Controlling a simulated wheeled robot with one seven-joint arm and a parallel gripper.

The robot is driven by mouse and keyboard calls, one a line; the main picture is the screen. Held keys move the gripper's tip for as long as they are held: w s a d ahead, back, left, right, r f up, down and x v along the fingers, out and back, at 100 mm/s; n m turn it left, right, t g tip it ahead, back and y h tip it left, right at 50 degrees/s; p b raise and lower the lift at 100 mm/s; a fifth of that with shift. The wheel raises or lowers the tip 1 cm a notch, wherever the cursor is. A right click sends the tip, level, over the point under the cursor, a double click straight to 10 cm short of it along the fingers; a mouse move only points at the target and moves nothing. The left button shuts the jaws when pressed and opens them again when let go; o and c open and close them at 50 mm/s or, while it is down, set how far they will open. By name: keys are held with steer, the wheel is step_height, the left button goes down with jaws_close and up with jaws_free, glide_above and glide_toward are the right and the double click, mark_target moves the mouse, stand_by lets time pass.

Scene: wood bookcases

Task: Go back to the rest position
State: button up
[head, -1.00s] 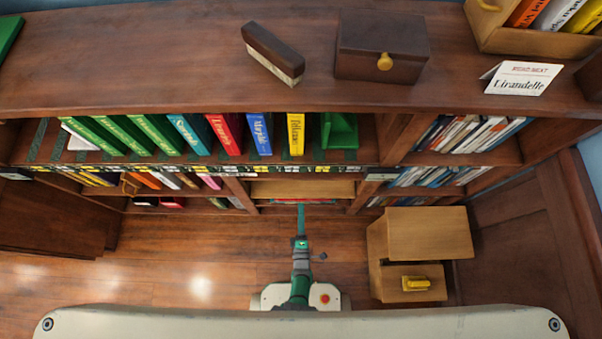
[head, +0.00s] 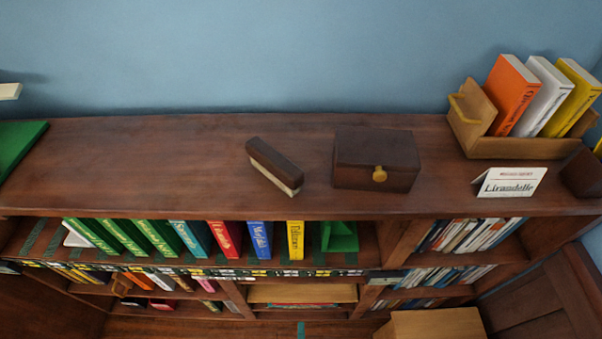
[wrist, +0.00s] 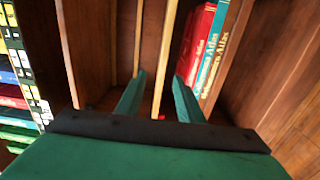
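My gripper (wrist: 158,95) shows in the wrist view with its two green fingers apart and nothing held between them. It points into a wooden bookcase compartment. Red and teal atlas books (wrist: 212,50) stand just right of the right finger, and a thin upright wooden divider (wrist: 165,55) shows between the fingers, further in. I cannot tell whether the fingers touch anything. In the head view only a small green piece of my arm shows at the bottom edge, below the lower shelf; the gripper itself is not seen there.
The bookcase top (head: 150,165) holds a brush (head: 273,165), a dark box (head: 375,160), a sign (head: 511,181) and a wooden book holder (head: 520,149). Green, teal, red, blue and yellow books (head: 225,239) stand below. A wooden cabinet (head: 435,324) stands lower right.

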steer(key=s+r+m+g+h, duration=0.1)
steer(key=s+r+m, duration=0.4)
steer(key=r, duration=0.3)
steer(key=s+r+m, duration=0.4)
steer(key=r+m, duration=0.1)
steer(key=r, duration=0.3)
steer(key=s+r+m+g, duration=0.1)
steer(key=s+r+m, duration=0.2)
steer(key=r, duration=2.4)
steer(key=m, duration=0.5)
steer(key=shift+s+r+g+y, duration=0.2)
steer(key=shift+r+g+y, duration=0.1)
steer(key=shift+g, duration=0.1)
